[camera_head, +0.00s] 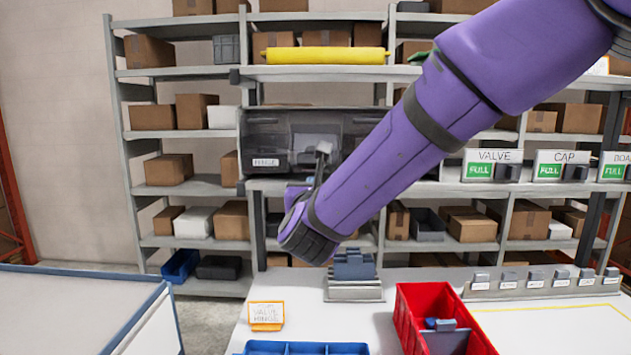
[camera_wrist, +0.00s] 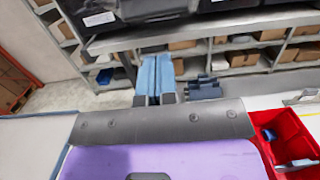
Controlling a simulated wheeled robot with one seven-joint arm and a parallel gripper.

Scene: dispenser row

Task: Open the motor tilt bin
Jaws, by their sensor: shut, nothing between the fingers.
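A row of dark, see-through tilt bins (camera_head: 281,130) stands on the shelf behind the workbench. The label at its left end reads HINGE. No motor label is readable, and my purple arm covers the row's right part, so I cannot tell which bin is the motor bin. My gripper (camera_head: 323,148) is in front of the row, its fingers pointing up towards it. In the wrist view my blue-grey fingers (camera_wrist: 155,62) are together and empty, below the shelf edge. The dark bins (camera_wrist: 155,10) show above them; I cannot tell whether the fingertips touch anything.
A red bin (camera_head: 408,312) with small parts stands on the white bench, beside a grey stand with a blue-grey part (camera_head: 353,266). A blue tray (camera_head: 300,348) and an orange-edged card (camera_head: 266,316) are in front. VALVE (camera_head: 492,165) and CAP (camera_head: 562,165) signs are at right.

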